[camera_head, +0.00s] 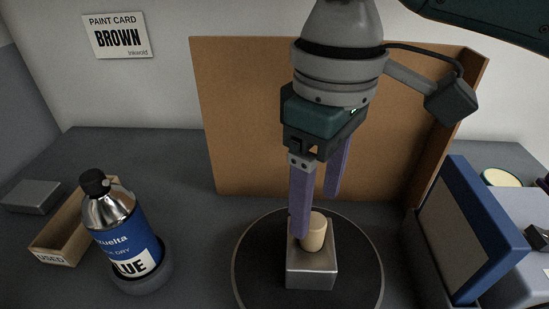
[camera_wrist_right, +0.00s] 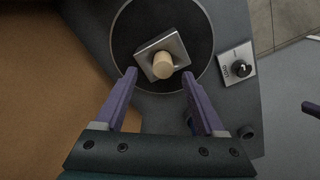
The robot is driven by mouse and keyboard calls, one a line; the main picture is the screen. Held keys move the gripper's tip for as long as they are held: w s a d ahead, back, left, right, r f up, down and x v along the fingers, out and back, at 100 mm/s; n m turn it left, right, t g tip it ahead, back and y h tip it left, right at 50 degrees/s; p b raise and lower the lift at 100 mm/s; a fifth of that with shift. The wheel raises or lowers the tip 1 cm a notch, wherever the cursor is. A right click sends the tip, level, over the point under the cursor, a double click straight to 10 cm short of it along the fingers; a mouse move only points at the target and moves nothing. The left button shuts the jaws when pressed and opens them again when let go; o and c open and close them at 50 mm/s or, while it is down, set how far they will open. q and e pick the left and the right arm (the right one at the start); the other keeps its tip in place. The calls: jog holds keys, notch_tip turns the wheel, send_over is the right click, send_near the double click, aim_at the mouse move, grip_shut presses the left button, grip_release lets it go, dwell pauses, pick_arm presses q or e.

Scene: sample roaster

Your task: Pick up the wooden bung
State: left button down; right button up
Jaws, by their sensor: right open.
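The wooden bung (camera_head: 314,234) is a pale, rounded plug standing upright in the top of a square metal block (camera_head: 311,270). The block sits on a round dark turntable (camera_head: 262,262). My right gripper (camera_head: 316,214) points down with its two purple fingers apart, one overlapping the bung in the head view. In the right wrist view the bung (camera_wrist_right: 163,66) shows between and slightly beyond the fingertips (camera_wrist_right: 160,74). The gripper is open and empty; contact is not visible.
A brown board (camera_head: 250,120) stands behind the turntable. A blue-labelled bottle (camera_head: 120,230) and a wooden tray marked USED (camera_head: 50,258) are at left. A blue-framed panel (camera_head: 470,235) stands close at right. A knob plate (camera_wrist_right: 238,66) sits beside the turntable.

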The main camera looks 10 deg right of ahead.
aim_at(314, 220)
jog(key=f, duration=0.4)
jog(key=shift+s+a, duration=0.1)
jog(key=shift+s, duration=0.15)
grip_shut()
